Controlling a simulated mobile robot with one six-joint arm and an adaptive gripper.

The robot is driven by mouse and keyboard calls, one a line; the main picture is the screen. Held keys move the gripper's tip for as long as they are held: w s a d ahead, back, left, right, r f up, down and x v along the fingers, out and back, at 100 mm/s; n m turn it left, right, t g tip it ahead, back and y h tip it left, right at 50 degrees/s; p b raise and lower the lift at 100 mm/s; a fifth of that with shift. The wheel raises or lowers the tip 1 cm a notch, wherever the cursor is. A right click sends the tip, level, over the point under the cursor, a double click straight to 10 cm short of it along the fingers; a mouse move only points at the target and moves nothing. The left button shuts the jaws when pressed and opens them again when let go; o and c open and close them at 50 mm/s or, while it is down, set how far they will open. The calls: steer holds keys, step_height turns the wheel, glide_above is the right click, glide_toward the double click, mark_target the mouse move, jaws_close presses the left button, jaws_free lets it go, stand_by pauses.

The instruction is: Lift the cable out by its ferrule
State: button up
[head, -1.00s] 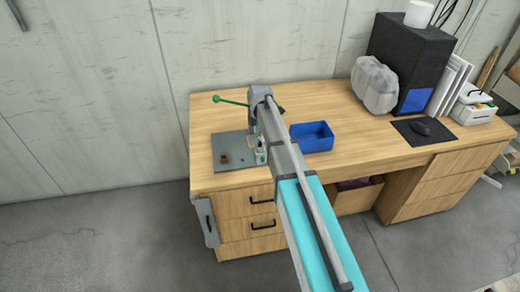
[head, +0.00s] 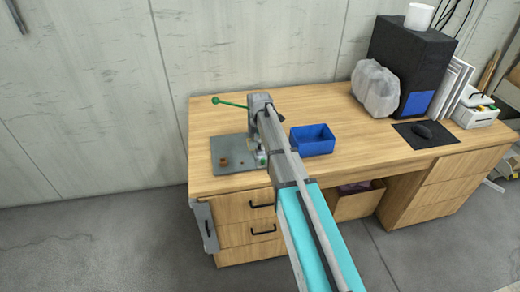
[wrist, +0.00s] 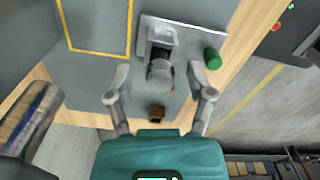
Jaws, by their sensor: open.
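My gripper (wrist: 159,97) is open in the wrist view, its two grey fingers spread apart. A grey cylindrical part (wrist: 160,73) on a light grey fixture (wrist: 185,42) shows between and beyond the fingertips. A small brown block (wrist: 156,113) shows between the fingers, nearer my palm. In the head view a brown piece (head: 223,161) lies on the grey mat (head: 230,146), left of my arm. I cannot make out the cable or its ferrule clearly in either view. My arm hides part of the fixture in the head view.
A blue bin (head: 312,140) stands on the desk (head: 345,167) right of my arm. A green cylinder (wrist: 212,58) is right of the fixture. The desk is clear between bin and mouse pad (head: 426,133).

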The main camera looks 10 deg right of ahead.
mark_target(260, 141)
jaws_close()
steer(key=shift+r, duration=0.15)
stand_by(0.4)
step_height(260, 141, up, 3)
steer(key=p, duration=0.3)
steer(key=s+r+p, duration=0.9)
steer(key=s+p, duration=0.1)
steer(key=s, duration=0.4)
steer(key=shift+r, duration=0.35)
stand_by(0.9)
